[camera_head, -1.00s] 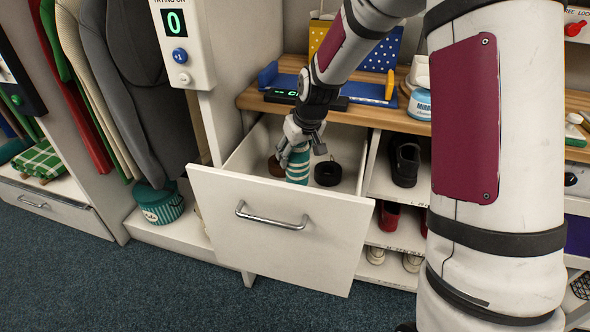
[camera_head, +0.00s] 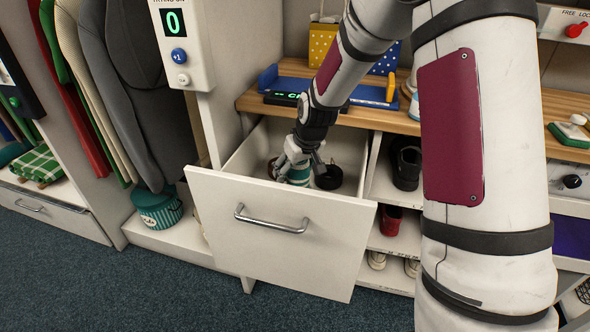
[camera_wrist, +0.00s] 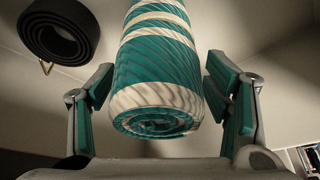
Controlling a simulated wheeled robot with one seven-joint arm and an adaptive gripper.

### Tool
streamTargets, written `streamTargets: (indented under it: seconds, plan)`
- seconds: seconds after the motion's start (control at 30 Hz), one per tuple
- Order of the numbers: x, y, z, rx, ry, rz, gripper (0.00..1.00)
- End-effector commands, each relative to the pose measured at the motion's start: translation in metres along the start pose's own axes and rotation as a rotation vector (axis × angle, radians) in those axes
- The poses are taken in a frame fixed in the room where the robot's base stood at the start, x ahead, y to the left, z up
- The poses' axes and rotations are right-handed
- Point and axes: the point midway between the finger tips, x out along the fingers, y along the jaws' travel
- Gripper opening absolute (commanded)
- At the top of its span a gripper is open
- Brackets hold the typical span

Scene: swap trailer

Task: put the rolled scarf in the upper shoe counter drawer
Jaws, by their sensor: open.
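The rolled scarf (camera_wrist: 160,75), teal with white stripes, is inside the open upper drawer (camera_head: 272,240). In the head view only part of the scarf (camera_head: 299,172) shows below my gripper (camera_head: 299,165). In the wrist view my gripper (camera_wrist: 160,100) is open, with one finger on each side of the scarf and a visible gap at both sides. The scarf's spiral end faces the wrist camera. Whether the scarf rests on the drawer floor is hard to tell.
A coiled black belt (camera_wrist: 60,30) lies in the drawer beside the scarf, also seen in the head view (camera_head: 328,177). A brown item (camera_head: 271,167) sits at its left. The wooden counter (camera_head: 375,117) is behind. Shoes (camera_head: 405,163) stand on shelves at right.

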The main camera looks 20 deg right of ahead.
Motion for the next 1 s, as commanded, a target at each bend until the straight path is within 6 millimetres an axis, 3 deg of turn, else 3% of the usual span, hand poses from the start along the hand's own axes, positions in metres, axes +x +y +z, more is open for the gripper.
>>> streamTargets:
  seconds: [0.23, 0.7, 1.0]
  plan:
    - [-0.01, 0.001, -0.002, 0.0, 0.002, 0.001, 0.71]
    - [-0.1, 0.0, -0.002, 0.0, 0.002, 0.001, 0.71]
    - [-0.122, 0.0, -0.001, 0.001, 0.0, 0.0, 0.71]
